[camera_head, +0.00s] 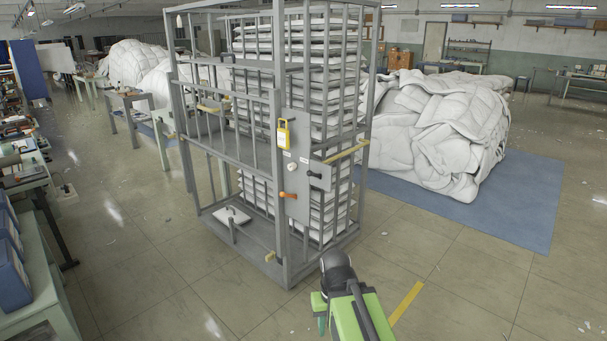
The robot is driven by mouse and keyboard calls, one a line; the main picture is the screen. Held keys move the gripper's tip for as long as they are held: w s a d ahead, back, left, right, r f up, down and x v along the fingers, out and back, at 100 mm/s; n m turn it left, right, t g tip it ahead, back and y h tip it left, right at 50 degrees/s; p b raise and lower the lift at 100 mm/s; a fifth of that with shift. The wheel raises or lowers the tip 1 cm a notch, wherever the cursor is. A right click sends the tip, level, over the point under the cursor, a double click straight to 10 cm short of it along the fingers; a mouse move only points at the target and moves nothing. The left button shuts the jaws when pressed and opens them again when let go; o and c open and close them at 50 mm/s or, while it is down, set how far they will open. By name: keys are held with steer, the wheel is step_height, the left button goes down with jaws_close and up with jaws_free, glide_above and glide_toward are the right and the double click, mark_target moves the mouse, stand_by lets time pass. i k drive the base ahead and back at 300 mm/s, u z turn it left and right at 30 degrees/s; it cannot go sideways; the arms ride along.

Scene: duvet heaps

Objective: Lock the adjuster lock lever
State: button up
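A grey metal cage (285,240) stands in the middle, with a control panel (298,208) on its front corner post. The panel carries an orange-handled lever (289,195) low down, lying roughly sideways, a white round knob (292,167) and a yellow padlock-shaped part (284,134). A grey block with a dark-tipped lever (316,175) sits at its right. I cannot tell which one is the adjuster lock lever, or whether it is locked. My green and black arm is at the bottom, below and right of the panel, apart from it. Its fingertips cannot be made out.
The cage holds a tall stack of white folded pads (325,120). A white duvet heap (440,130) lies on a blue mat (530,200) to the right. A workbench (45,295) stands at the left. The floor in front of the cage is mostly clear, with a yellow stripe (406,302).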

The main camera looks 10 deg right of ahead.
mark_target(309, 173)
steer(key=u, duration=0.05)
steer(key=i, duration=0.9)
steer(key=u, duration=4.15)
steer(key=i, duration=0.1)
steer(key=z, duration=1.65)
steer(key=k, duration=1.05)
steer(key=z, duration=1.15)
steer(key=i, duration=1)
steer(key=u, duration=0.05)
